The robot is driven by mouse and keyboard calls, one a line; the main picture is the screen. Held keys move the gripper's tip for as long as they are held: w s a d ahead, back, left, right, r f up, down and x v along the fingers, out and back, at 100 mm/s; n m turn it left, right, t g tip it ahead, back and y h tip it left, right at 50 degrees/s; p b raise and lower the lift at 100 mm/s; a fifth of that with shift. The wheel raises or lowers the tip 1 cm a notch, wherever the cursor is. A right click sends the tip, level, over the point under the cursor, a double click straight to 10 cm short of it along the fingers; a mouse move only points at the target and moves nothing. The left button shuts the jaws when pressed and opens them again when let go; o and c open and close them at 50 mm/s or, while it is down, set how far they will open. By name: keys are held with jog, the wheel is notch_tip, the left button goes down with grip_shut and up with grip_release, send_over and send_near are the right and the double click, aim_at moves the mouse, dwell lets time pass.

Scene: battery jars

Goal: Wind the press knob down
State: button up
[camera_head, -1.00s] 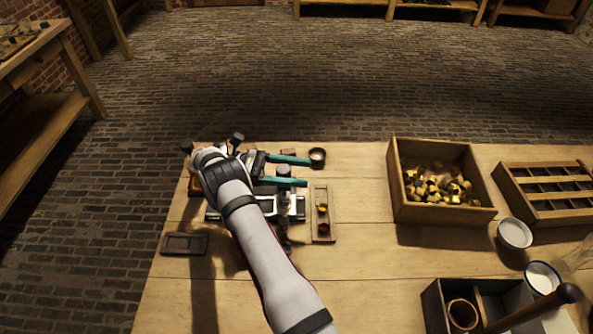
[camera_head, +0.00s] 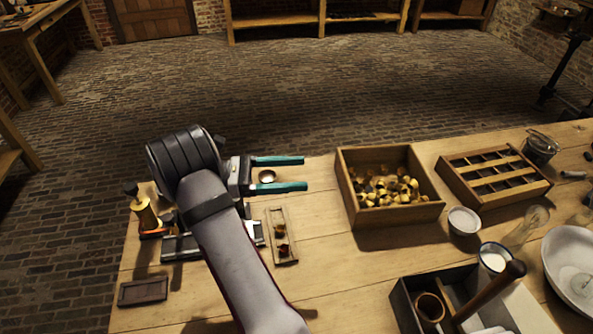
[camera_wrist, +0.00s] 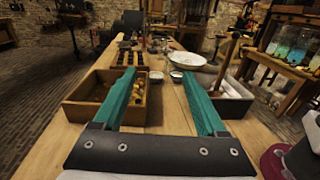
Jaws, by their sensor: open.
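My gripper (camera_head: 304,172) is open and empty above the left part of the bench. Its two teal fingers point right in the head view and stand well apart. In the wrist view the open fingers (camera_wrist: 158,76) reach out over the bench, with nothing between them. A dark and silvery metal fixture (camera_head: 180,247) lies partly under my forearm. A brass cylinder with a dark top (camera_head: 145,215) stands at its left. I cannot tell which part is the press knob; my arm hides much of this area.
A narrow wooden tray (camera_head: 283,237) with small dark pieces lies right of my arm. A wooden box (camera_head: 393,217) of brass caps, a divided rack (camera_head: 500,203) and a dark caddy (camera_head: 408,300) stand farther right. A dark flat tray (camera_head: 143,291) lies at front left.

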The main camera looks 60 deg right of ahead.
jog(key=shift+s+d+r, duration=0.25)
jog(key=shift+s+r, duration=0.1)
jog(key=shift+s, duration=0.25)
